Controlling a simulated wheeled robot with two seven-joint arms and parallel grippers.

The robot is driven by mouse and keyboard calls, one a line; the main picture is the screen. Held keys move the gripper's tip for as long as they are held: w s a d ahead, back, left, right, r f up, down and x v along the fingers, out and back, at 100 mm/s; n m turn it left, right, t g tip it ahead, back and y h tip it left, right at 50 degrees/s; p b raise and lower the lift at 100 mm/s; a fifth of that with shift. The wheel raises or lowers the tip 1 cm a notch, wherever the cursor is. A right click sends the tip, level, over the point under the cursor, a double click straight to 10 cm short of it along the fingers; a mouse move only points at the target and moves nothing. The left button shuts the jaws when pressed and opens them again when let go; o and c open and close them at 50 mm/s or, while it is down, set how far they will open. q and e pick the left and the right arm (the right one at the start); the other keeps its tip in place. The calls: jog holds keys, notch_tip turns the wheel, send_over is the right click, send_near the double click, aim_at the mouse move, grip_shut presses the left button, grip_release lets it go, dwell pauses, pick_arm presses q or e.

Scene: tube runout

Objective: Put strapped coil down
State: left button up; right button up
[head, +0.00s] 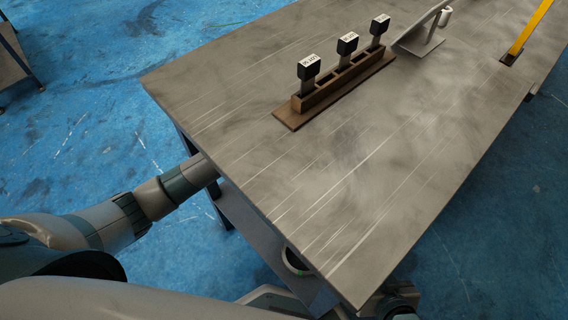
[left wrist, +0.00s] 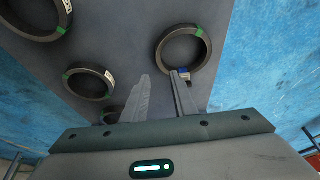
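A dark ring-shaped coil (left wrist: 161,60) lies on a grey shelf surface (left wrist: 130,20) in the left wrist view. It has a green strap on its upper right and a blue and yellow piece at its lower edge. My left gripper (left wrist: 160,77) is open, its two fingers apart with nothing seen between them. The right fingertip is at the coil's lower edge by the blue piece; I cannot tell whether they touch. In the head view my left arm reaches under the tabletop, which hides the gripper.
Other coils with green straps lie left, including one nearby (left wrist: 71,90) and one at the corner (left wrist: 69,8). In the head view, a coil (head: 290,262) shows below the table edge. The tabletop (head: 370,170) bears a wooden rack (head: 318,100) with three labelled blocks; its front is clear.

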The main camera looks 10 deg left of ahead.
pick_arm(q)
jog(key=s+d+n+t+h, duration=0.1)
jog(key=s+d+h, duration=0.1)
jog(key=s+d, duration=0.35)
jog(key=s+d+t+h, duration=0.1)
jog(key=s+d, duration=0.1)
jog(key=s, duration=0.6)
jog(key=s+a+r+n+t+y, duration=0.1)
jog(key=s+a+r+n+t, duration=0.2)
jog(key=s, duration=0.9)
jog(key=a+r, duration=0.2)
jog(key=a, duration=0.1)
jog(key=shift+s+a, duration=0.15)
jog(key=shift+a, duration=0.25)
